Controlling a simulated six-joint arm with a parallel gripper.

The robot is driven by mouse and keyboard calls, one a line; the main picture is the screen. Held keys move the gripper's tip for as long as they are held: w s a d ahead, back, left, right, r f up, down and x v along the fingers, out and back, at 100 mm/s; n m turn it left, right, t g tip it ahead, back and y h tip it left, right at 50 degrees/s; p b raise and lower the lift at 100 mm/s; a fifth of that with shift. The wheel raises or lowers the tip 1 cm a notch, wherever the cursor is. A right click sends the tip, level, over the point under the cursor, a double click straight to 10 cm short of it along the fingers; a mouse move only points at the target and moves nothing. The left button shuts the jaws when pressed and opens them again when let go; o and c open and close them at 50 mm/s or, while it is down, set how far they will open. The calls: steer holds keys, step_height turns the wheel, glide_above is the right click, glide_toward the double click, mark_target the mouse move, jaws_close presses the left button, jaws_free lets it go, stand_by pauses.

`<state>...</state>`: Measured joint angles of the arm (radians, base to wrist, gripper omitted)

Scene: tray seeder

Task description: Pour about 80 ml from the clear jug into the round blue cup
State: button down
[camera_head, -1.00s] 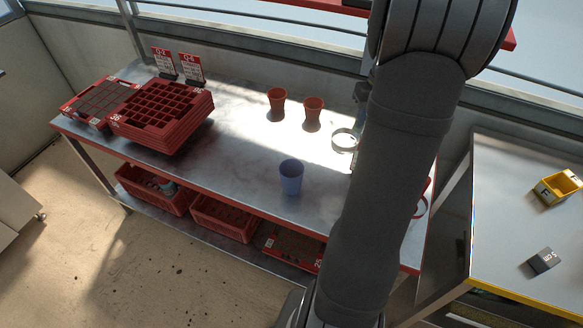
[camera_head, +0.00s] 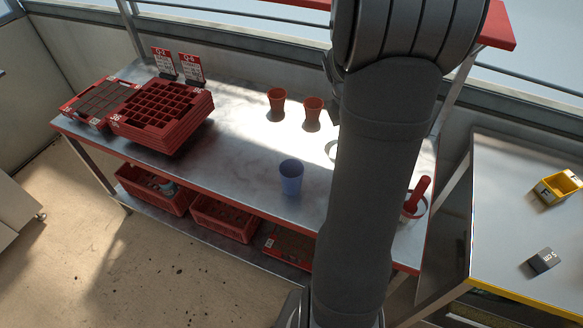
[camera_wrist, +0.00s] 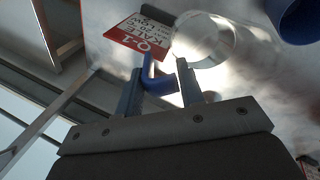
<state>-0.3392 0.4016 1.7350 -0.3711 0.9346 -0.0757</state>
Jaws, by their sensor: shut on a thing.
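The round blue cup (camera_head: 291,177) stands upright on the metal bench in the head view, left of my arm. Part of it also shows at the top right of the wrist view (camera_wrist: 299,20). The clear jug (camera_wrist: 205,40) shows in the wrist view as a see-through round shape just past my fingers, left of the cup and apart from it. My gripper (camera_wrist: 166,72) is shut on the jug's blue handle (camera_wrist: 160,87). In the head view my arm hides the gripper and most of the jug; only a pale edge (camera_head: 331,150) shows. Its liquid level and exact tilt cannot be told.
Two terracotta pots (camera_head: 277,103) (camera_head: 313,112) stand behind the cup. Stacked red seed trays (camera_head: 160,115) fill the bench's left. A container with a red-handled tool (camera_head: 416,200) stands right of my arm. A Q-1 card (camera_wrist: 138,37) is near the jug. Bench left of the cup is clear.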

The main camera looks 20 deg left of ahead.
mark_target(320, 131)
steer(key=shift+s+a+f+t+h, duration=0.4)
steer(key=shift+s+a+f+h, duration=0.2)
steer(key=shift+a, duration=0.15)
steer(key=f, duration=0.1)
steer(key=s+a+f+h, duration=0.1)
steer(key=shift+a+f+t, duration=0.25)
steer(key=shift+f+t, duration=0.05)
steer(key=shift+t, duration=0.1)
steer(key=shift+s+a+f+t+h, duration=0.1)
steer(key=shift+s+a+t+h, duration=0.05)
steer(key=shift+a+t+h, duration=0.15)
steer(key=shift+s+a+r+t+h, duration=0.35)
steer(key=shift+a+r+t+h, duration=0.1)
steer(key=shift+r+h, duration=0.2)
steer(key=shift+s+a+r+t+h, duration=0.35)
steer(key=shift+r+t+h, duration=0.1)
steer(key=shift+r+h, duration=0.2)
steer(key=shift+s+a+r+t+h, duration=0.3)
steer(key=shift+a+r+t+h, duration=0.1)
steer(key=shift+a+r+h, duration=0.1)
steer(key=shift+s+a+r+t+h+p, duration=0.5)
steer(key=shift+a+t+h, duration=0.2)
steer(key=shift+h, duration=0.2)
stand_by(0.6)
